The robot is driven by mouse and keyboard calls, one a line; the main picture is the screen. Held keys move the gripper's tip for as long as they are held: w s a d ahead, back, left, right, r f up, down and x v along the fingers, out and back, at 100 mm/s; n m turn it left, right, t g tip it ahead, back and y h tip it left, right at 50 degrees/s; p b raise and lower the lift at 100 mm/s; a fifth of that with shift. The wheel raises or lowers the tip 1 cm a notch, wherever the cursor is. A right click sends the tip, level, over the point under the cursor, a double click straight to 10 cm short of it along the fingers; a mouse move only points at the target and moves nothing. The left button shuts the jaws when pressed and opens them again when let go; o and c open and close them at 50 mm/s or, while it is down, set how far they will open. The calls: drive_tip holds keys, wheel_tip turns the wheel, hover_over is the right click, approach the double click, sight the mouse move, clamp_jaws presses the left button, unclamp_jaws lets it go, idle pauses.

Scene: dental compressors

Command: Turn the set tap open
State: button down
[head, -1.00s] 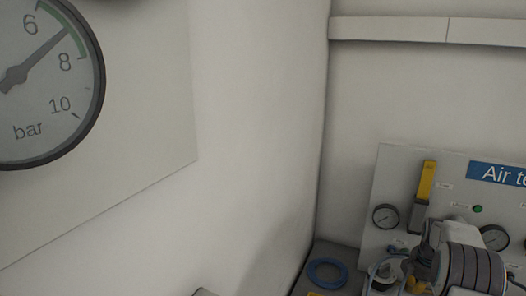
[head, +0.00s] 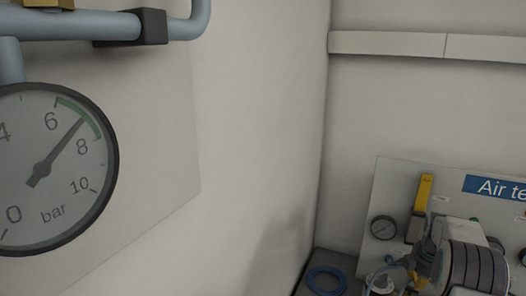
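A yellow lever (head: 425,190) with a grey lower part stands upright on the panel headed "Air te…" (head: 391,182) at the lower right. I cannot tell whether it belongs to the set tap; no tap is plainly marked as that one. A brass-coloured piece (head: 48,3) on the pipe at the top left is cut off by the picture edge. My gripper (head: 425,262) appears small and cluttered beside my banded grey wrist, in front of the panel below the lever. Its fingers cannot be made out clearly, nor whether they touch anything.
A large bar gauge (head: 45,168) on the near left wall reads between 6 and 8. A blue-grey pipe (head: 80,25) with a dark clamp (head: 153,26) runs above it. A small gauge (head: 383,228) is on the panel. A blue hose ring (head: 326,281) lies on the dark surface below.

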sight(412, 293)
drive_tip(key=shift+a+f+b, duration=0.15)
drive_tip(key=shift+f+b, duration=0.65)
drive_tip(key=shift+f, duration=0.75)
drive_tip(key=shift+a+f+b, duration=0.15)
drive_tip(key=shift+f+b, duration=0.6)
drive_tip(key=shift+f, duration=0.75)
drive_tip(key=shift+w+d+p, duration=0.3)
drive_tip(key=shift+w+p, duration=0.15)
drive_tip(key=shift+p, duration=0.1)
drive_tip(key=shift+d+b, duration=0.15)
drive_tip(key=shift+b, duration=0.6)
idle(0.7)
drive_tip(key=shift+s+b, duration=0.3)
drive_tip(key=shift+b, duration=0.05)
drive_tip(key=shift+s, duration=0.15)
